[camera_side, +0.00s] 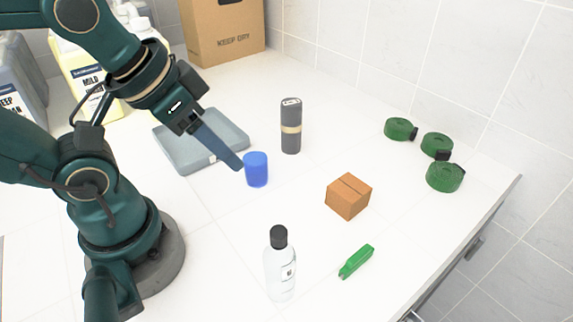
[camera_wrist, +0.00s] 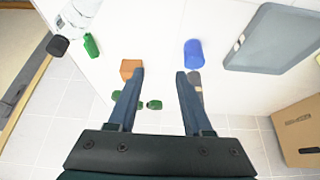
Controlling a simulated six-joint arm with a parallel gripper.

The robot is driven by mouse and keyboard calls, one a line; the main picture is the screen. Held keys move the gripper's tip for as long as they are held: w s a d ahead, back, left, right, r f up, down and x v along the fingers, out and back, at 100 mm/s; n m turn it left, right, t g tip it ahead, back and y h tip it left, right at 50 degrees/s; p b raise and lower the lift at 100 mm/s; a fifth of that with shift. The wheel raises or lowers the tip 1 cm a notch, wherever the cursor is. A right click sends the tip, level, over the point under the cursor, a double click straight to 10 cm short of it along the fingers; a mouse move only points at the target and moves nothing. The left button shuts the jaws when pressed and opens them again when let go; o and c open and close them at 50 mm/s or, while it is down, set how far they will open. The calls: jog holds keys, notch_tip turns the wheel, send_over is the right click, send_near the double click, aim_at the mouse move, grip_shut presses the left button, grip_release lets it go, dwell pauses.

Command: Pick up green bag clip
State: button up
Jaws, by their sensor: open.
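The green bag clip (camera_side: 356,261) lies flat on the white counter, between the clear bottle and the counter's front right edge. It also shows in the wrist view (camera_wrist: 91,45), at the upper left beside the bottle. My gripper (camera_side: 239,165) is high over the counter near the blue cylinder, well to the left of and behind the clip. In the wrist view my gripper (camera_wrist: 159,72) has its two fingers spread apart with nothing between them.
A clear bottle with a black cap (camera_side: 280,265) stands left of the clip. Several green rolls (camera_side: 445,177) lie near the wall.

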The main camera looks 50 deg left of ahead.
jog(key=o, duration=0.7)
